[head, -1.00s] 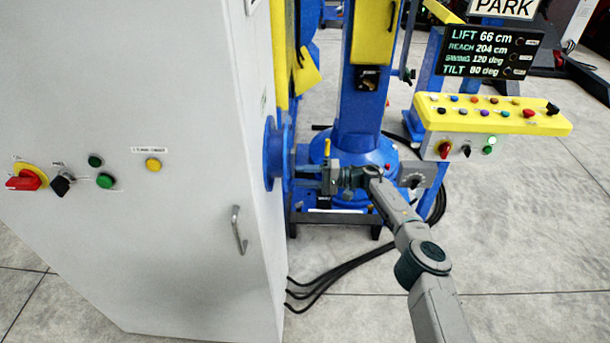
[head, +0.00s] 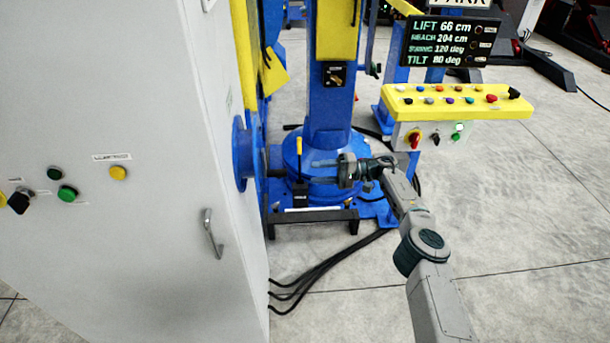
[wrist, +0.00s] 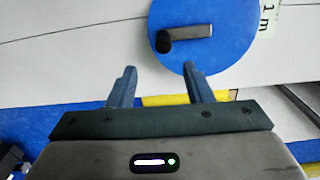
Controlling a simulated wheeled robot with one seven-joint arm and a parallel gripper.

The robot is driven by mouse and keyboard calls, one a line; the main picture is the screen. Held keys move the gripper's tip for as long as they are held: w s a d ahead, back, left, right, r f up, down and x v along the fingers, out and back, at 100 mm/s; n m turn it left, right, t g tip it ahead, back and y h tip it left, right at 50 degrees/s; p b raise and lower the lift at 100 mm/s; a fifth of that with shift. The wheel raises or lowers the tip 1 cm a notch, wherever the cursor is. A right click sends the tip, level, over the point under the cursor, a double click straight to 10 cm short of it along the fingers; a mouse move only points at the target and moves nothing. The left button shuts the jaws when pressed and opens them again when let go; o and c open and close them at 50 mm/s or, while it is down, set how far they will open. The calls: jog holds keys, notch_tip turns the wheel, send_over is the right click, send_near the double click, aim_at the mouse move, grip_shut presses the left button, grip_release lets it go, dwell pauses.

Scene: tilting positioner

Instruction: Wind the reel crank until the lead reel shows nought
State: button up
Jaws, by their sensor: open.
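The reel is a blue disc (wrist: 222,52), seen nearly face-on at the top of the wrist view. Its crank (wrist: 190,31) is a grey bar with a dark round knob (wrist: 164,42) at its left end. A pale label beside the disc reads "1 m", cut by the frame edge. In the head view a blue round part (head: 241,155), seen edge-on at the cabinet's right side, looks like this reel. My gripper (head: 314,171) is open and empty, to its right and apart from it. In the wrist view my fingertips (wrist: 161,78) are below the knob in the picture.
A grey cabinet (head: 130,240) with a handle and buttons fills the left. A blue column (head: 330,110) on a round base stands behind my gripper. A yellow control panel (head: 455,101) and a display (head: 450,42) are at right. Black cables (head: 325,268) cross the floor.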

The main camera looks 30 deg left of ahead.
jog(key=shift+w+d, duration=0.15)
jog(key=shift+d, duration=0.2)
